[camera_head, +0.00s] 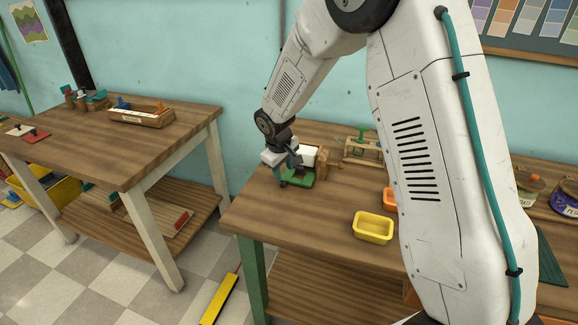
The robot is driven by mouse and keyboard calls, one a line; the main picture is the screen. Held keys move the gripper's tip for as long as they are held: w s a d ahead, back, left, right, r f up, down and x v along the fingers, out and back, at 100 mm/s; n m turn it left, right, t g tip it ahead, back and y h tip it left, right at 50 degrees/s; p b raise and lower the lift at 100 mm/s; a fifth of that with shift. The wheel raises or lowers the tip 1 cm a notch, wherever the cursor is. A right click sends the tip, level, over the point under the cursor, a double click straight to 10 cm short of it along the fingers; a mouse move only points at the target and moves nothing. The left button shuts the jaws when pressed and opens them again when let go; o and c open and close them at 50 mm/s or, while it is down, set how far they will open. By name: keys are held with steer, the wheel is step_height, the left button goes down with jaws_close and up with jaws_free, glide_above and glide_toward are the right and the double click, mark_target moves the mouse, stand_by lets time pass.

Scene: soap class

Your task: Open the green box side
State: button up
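A small box (308,152) with a white block or panel stands at the back left of the right-hand wooden table. A green piece (301,180), which looks like the green box side, lies low at the front of the box, close to the tabletop. My gripper (284,178) points down at the left of the green piece, very near or touching it. The arm reaches down from the upper right and hides part of the box. The fingers are small and partly hidden, so I cannot tell whether they are open or shut.
A wooden rack (362,152) with green parts stands right of the box. A yellow tray (373,227) and an orange tray (390,198) are on the same table. The table's front left is clear. A second table (95,140) stands left.

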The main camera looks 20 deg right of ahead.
steer(key=v, duration=0.7)
steer(key=shift+r, duration=0.4)
steer(key=shift+s, duration=0.15)
steer(key=s+d+r+m, duration=0.1)
steer(key=s+r, duration=0.4)
steer(key=s, duration=0.8)
steer(key=s+d+r+m+y, duration=0.1)
steer(key=s+d+r+m, duration=0.1)
steer(key=s, duration=1.1)
steer(key=s+d+r+m+g+y, duration=0.1)
steer(key=s+d+r+m, duration=0.1)
steer(key=s+r, duration=0.5)
steer(key=shift+s+r+m, duration=0.3)
steer(key=shift+s+m, duration=0.1)
steer(key=shift+s, duration=2.8)
